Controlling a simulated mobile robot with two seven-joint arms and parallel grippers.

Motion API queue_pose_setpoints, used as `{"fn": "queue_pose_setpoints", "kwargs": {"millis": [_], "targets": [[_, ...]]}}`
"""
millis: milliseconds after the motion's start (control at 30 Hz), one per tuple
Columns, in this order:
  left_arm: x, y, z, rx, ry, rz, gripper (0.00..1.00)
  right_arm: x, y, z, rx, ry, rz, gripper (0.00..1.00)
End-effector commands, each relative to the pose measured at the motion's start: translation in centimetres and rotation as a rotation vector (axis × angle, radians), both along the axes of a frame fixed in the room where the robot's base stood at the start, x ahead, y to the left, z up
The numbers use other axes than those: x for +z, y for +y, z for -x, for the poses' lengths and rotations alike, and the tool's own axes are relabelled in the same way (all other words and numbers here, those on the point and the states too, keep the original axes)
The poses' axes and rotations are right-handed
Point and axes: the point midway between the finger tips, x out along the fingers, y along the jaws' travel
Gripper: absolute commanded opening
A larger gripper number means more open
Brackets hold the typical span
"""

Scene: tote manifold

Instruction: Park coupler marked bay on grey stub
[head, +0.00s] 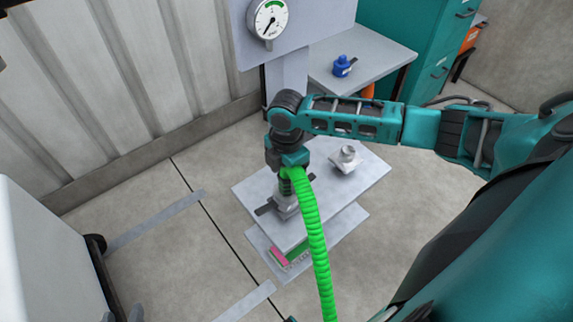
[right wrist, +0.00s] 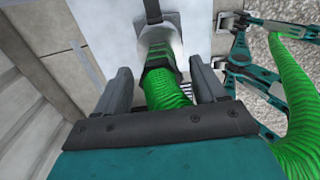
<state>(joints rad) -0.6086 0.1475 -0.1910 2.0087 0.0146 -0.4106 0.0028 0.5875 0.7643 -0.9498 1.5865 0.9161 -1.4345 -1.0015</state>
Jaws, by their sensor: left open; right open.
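The bright green hose (head: 315,245) runs up to a coupler (right wrist: 160,62) with a dark collar, standing over a grey fitting (head: 286,206) on a small table. That fitting looks like the grey stub; whether the coupler is fully seated on it is hidden. No marking is readable. My right gripper (head: 289,180) is above it, open; in the right wrist view its two fingers stand apart on either side of the hose, with the collar just beyond the tips.
The small table (head: 245,188) also carries a pale fitting (head: 347,158). A lower shelf holds a green and pink item (head: 285,255). Behind are a pressure gauge (head: 268,18), a side table (head: 385,45) with a blue part (head: 342,66), and a teal cabinet (head: 430,40).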

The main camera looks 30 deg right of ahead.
Motion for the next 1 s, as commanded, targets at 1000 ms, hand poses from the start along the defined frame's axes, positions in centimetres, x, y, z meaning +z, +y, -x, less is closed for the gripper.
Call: {"fn": "queue_pose_setpoints", "kwargs": {"millis": [1000], "targets": [[1.0,1.4,0.7,0.019,0.005,-0.027,0.47,12.9,0.0,0.0,-0.001,0.000,0.001,0.70]]}}
